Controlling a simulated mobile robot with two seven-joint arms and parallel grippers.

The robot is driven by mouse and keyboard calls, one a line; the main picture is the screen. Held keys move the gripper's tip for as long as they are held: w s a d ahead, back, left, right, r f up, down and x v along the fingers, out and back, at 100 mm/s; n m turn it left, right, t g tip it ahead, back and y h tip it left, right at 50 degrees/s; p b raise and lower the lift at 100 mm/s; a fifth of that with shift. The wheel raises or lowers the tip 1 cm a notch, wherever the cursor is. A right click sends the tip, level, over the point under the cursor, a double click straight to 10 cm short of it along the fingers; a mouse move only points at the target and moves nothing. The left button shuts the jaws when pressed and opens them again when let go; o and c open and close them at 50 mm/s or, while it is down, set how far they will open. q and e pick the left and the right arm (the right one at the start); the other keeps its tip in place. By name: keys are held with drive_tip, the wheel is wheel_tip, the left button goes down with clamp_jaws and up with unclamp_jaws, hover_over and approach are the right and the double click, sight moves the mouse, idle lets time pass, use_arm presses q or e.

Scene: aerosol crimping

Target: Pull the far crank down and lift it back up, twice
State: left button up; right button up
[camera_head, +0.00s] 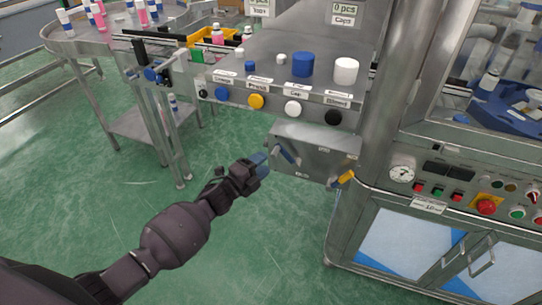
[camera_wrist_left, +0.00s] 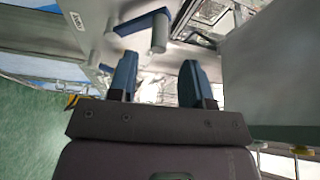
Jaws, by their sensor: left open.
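A grey metal box (camera_head: 318,150) sticks out below the sloped button panel and carries two cranks. The far crank (camera_head: 284,154) is blue with a grey handle, at the box's left end. The yellow crank (camera_head: 346,178) is at its lower right. My left gripper (camera_head: 261,161) is just left of the blue crank, its blue fingers pointing towards it. In the left wrist view the open fingers (camera_wrist_left: 158,78) have nothing between them. The blue crank's grey handle (camera_wrist_left: 158,33) shows ahead of the gap, apart from the fingertips. My right gripper is not in view.
The panel above bears coloured buttons, with blue (camera_head: 303,64) and white (camera_head: 346,70) caps on the shelf behind. A steel machine cabinet (camera_head: 440,165) with a gauge stands at right. A round table (camera_head: 120,35) with bottles is at upper left. Green floor below my arm is clear.

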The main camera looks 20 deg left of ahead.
use_arm(q)
drive_tip(key=v, duration=0.4)
drive_tip(key=shift+s, duration=0.1)
idle(0.4)
drive_tip(key=s+a+f+n+g+y, duration=0.1)
drive_tip(key=s+f+n+g+y, duration=0.2)
drive_tip(key=s+n, duration=0.7)
drive_tip(key=s+a+f+n+g+y, duration=0.2)
drive_tip(key=s+f+n, duration=0.5)
drive_tip(key=s, duration=1.1)
drive_tip(key=n+g+y, duration=0.1)
drive_tip(key=n+y, duration=0.1)
drive_tip(key=n, duration=0.1)
drive_tip(key=shift+s+a+n+y, duration=0.2)
drive_tip(key=shift+s+n+y, duration=0.1)
drive_tip(key=shift+y, duration=0.1)
